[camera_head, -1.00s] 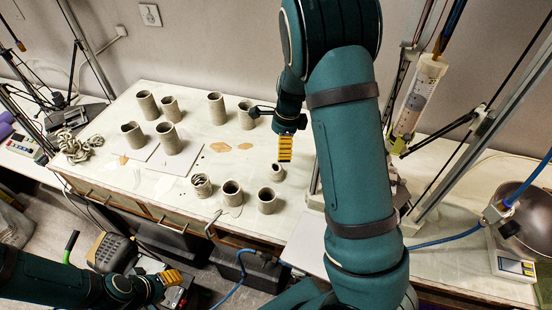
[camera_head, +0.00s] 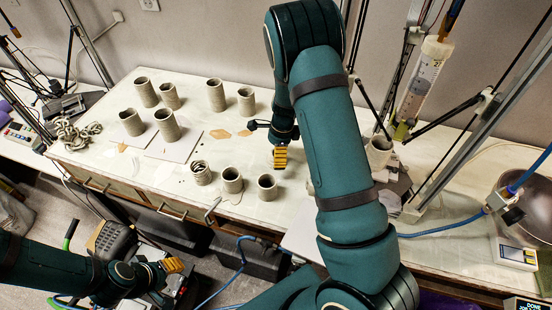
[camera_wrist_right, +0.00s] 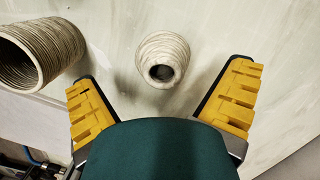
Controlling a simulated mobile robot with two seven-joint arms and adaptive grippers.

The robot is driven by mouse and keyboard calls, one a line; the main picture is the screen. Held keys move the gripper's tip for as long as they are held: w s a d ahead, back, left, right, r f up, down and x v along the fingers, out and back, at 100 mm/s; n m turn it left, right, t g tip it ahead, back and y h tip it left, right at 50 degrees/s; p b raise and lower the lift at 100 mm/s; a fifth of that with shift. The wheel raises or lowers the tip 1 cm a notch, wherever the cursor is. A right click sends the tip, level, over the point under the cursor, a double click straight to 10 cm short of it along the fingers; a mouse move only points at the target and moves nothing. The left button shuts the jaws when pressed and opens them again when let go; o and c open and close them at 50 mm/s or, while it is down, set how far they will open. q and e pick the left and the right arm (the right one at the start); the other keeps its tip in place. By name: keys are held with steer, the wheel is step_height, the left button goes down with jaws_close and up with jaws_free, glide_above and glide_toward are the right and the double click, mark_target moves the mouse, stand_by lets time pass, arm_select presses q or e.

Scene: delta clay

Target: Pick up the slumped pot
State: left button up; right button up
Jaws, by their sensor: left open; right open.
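The small, short clay pot, squat with a narrow mouth and seemingly the slumped one, shows in the right wrist view (camera_wrist_right: 162,60) between and beyond the fingertips. My right gripper (camera_wrist_right: 165,95) is open, with a yellow finger on each side and nothing held. In the head view my right gripper (camera_head: 280,157) is over the table and hides this pot. My left gripper (camera_head: 172,266) is open and empty at the lower left, in front of the table and away from the pots.
A taller ribbed pot (camera_wrist_right: 38,52) stands close left of the small pot; in the head view it is the right front pot (camera_head: 267,187). Another pot (camera_head: 232,180) and a wavy-walled one (camera_head: 201,172) stand beside it. Several pots stand behind. A printer nozzle (camera_head: 428,75) is at right.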

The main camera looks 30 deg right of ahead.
steer(key=f, duration=0.3)
steer(key=shift+w+a+f, duration=0.1)
steer(key=shift+w, duration=0.1)
steer(key=c, duration=1.4)
